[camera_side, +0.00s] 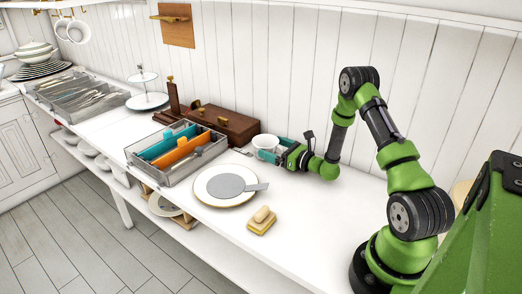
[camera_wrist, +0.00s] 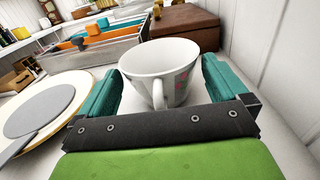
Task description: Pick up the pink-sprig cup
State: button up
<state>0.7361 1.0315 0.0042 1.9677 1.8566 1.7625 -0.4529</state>
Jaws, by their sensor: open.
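The pink-sprig cup (camera_wrist: 160,62) is white with pink and grey marks on its side. In the wrist view it stands upright, with its handle toward my gripper (camera_wrist: 168,92). The teal fingers are spread on either side of the cup, and I see a gap on the right side; the left finger is close to the cup's side. In the side view the cup (camera_side: 265,143) stands on the white counter, with my gripper (camera_side: 273,150) reaching around it from the right. The far tips of the fingers are partly hidden.
A plate with a grey disc-shaped utensil (camera_side: 226,186) lies in front. A yellow sponge (camera_side: 262,222) is nearer the edge. A divided metal bin (camera_side: 176,174) and a brown wooden box (camera_side: 220,124) stand left and behind. The panelled wall is close behind.

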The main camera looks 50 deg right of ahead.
jog(key=shift+w, duration=0.45)
jog(key=shift+c, duration=0.2)
jog(key=c, duration=0.7)
jog(key=shift+c, duration=0.2)
jog(key=shift+r, duration=0.15)
